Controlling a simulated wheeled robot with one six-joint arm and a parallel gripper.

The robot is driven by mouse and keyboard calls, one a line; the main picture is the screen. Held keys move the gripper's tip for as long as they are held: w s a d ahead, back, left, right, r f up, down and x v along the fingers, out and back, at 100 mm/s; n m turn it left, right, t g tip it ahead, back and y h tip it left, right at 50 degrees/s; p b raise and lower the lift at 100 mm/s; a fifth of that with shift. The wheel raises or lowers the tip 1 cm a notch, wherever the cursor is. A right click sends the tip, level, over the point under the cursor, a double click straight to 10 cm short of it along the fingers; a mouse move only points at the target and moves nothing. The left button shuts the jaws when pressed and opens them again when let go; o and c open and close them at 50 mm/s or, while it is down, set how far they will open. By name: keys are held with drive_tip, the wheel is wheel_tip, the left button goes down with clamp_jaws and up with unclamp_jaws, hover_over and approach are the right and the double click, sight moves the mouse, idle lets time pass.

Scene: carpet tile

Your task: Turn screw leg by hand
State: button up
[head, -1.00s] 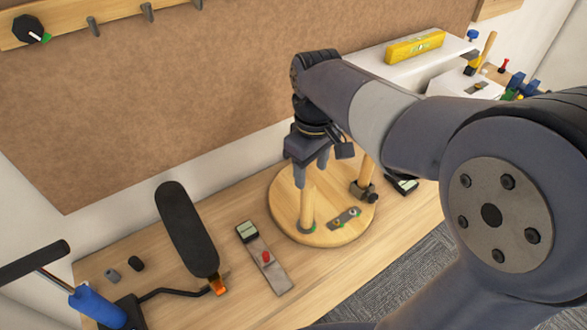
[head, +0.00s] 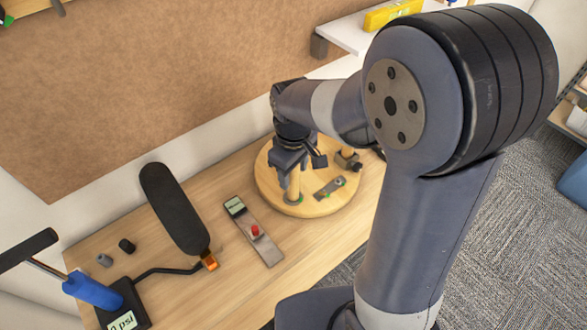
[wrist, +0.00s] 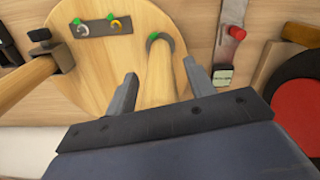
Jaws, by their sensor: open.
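The screw leg (head: 294,188) is a pale wooden peg standing upright on a round wooden disc (head: 318,205). In the wrist view the leg (wrist: 161,70) stands between my two fingers, with a dark ring and a green mark at its base. My gripper (head: 290,180) is open around the leg from above. In the wrist view a gap shows on each side between my gripper (wrist: 160,85) and the leg. A second leg (wrist: 24,80) with a dark clamp (wrist: 47,48) stands on the disc. The leg's upper end is hidden by my gripper.
A metal plate with a red knob (head: 254,232) lies left of the disc. A long black pad (head: 173,208) and a blue-handled pump (head: 92,290) are further left. A small marked plate (head: 329,188) sits on the disc. A shelf with a yellow level (head: 392,15) is behind.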

drive_tip(key=shift+c, duration=0.3)
drive_tip(key=c, duration=0.9)
drive_tip(key=shift+m, duration=0.3)
drive_tip(key=m, duration=1.8)
drive_tip(key=shift+a+b, duration=0.15)
drive_tip(key=shift+b, duration=0.15)
drive_tip(key=shift+m, duration=0.3)
